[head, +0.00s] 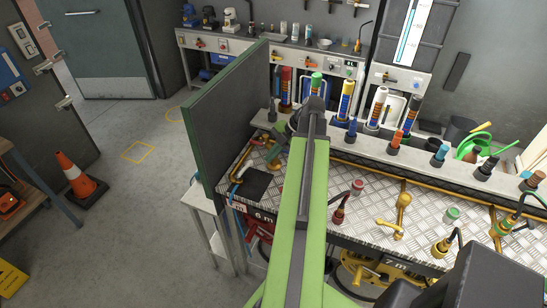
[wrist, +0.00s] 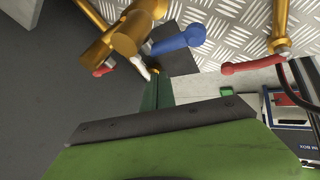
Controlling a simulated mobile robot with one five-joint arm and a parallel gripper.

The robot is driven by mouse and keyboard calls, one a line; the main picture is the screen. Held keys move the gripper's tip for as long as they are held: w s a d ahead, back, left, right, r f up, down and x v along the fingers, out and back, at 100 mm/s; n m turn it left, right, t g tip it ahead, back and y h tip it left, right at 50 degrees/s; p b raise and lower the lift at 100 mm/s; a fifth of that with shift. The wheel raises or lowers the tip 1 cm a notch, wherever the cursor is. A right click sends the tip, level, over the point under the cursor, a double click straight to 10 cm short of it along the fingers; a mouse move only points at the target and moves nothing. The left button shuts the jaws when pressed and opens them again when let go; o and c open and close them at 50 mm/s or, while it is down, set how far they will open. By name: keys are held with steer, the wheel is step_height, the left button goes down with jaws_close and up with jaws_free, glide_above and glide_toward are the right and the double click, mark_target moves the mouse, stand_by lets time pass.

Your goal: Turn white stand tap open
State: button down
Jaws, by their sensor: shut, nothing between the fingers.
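In the wrist view, a thick brass tap body (wrist: 128,32) stands at the upper left, with a short white handle (wrist: 142,69) on its near end. The fingers of my gripper (wrist: 155,74) are dark green and shut, with nothing between them. Their tips are close beside the white handle; I cannot tell whether they touch it. In the head view, the brass tap (head: 237,172) is at the left end of the bench, just left of my gripper (head: 273,157). My arm hides part of that area, and the white handle cannot be made out there.
A blue handle (wrist: 180,39) and a red handle (wrist: 104,70) are close to the white one. Another red-handled brass tap (wrist: 281,45) is at the right. A grey partition (head: 228,110) with a green edge stands left of my arm. Open floor (head: 150,200) lies beyond it.

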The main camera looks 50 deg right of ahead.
mark_target(252, 163)
steer(key=b+x, duration=0.1)
steer(key=x, duration=0.1)
steer(key=b+x, duration=0.1)
steer(key=x, duration=0.1)
steer(key=shift+f+b, duration=0.4)
steer(key=shift+f, duration=0.1)
steer(key=w, duration=0.3)
steer(key=shift+w+a+f, duration=0.15)
steer(key=shift+a+f, duration=0.05)
steer(key=shift+w+a, duration=0.1)
steer(key=shift+w, duration=0.3)
steer(key=shift+w, duration=0.1)
steer(key=shift+w+b, duration=0.3)
steer(key=shift+w, duration=0.7)
